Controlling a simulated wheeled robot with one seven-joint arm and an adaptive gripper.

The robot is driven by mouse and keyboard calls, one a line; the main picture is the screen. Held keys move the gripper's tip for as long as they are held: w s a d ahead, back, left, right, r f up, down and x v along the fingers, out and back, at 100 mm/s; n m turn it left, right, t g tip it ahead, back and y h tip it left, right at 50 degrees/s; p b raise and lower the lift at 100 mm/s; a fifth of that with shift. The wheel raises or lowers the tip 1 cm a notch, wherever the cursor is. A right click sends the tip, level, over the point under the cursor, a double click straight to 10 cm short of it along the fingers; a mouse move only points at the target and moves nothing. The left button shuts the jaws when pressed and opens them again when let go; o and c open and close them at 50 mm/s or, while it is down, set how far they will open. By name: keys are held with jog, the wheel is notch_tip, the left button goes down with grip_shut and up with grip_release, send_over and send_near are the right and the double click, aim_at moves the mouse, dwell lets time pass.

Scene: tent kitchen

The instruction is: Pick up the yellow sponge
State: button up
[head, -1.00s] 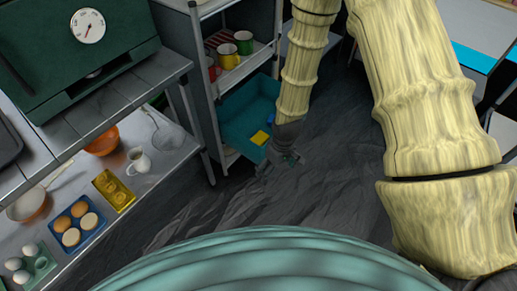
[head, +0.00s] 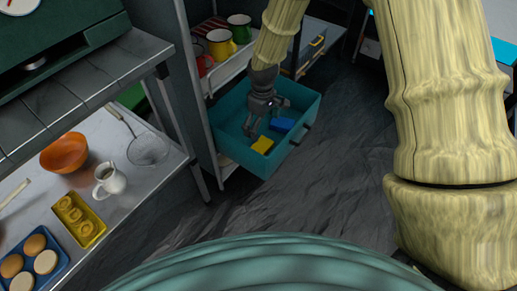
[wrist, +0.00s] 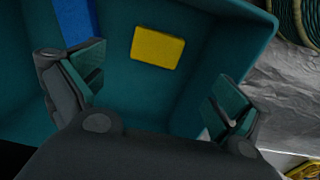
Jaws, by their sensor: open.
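The yellow sponge (head: 263,144) lies flat in the teal drawer (head: 297,141), near its front left corner. It also shows in the wrist view (wrist: 158,48), beyond my fingers and between them in the picture. My gripper (head: 264,126) is over the drawer, close to the sponge in the head view. In the wrist view my gripper (wrist: 160,98) has its two fingers wide apart with nothing between them. A blue block-like object (head: 282,125) lies in the drawer beside the sponge; part of it shows in the wrist view (wrist: 76,20).
Mugs (head: 221,44) stand on the shelf above the drawer. At left, a metal counter (head: 140,185) holds an orange bowl (head: 64,152), a white jug (head: 109,180), a strainer (head: 147,149) and a yellow tray (head: 79,220). The dark floor before the drawer is clear.

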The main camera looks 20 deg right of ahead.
notch_tip(320, 180, down, 2)
jog(key=b, duration=0.3)
send_over(261, 146)
notch_tip(261, 146, down, 6)
jog(key=shift+d+r, duration=0.15)
jog(key=shift+f+b, duration=1.75)
jog(key=shift+f, duration=0.95)
jog(key=shift+r, duration=0.1)
jog(key=c, duration=0.6)
jog(key=shift+r, duration=0.1)
notch_tip(261, 146, up, 10)
jog(key=p, duration=0.4)
jog(key=shift+p, duration=0.3)
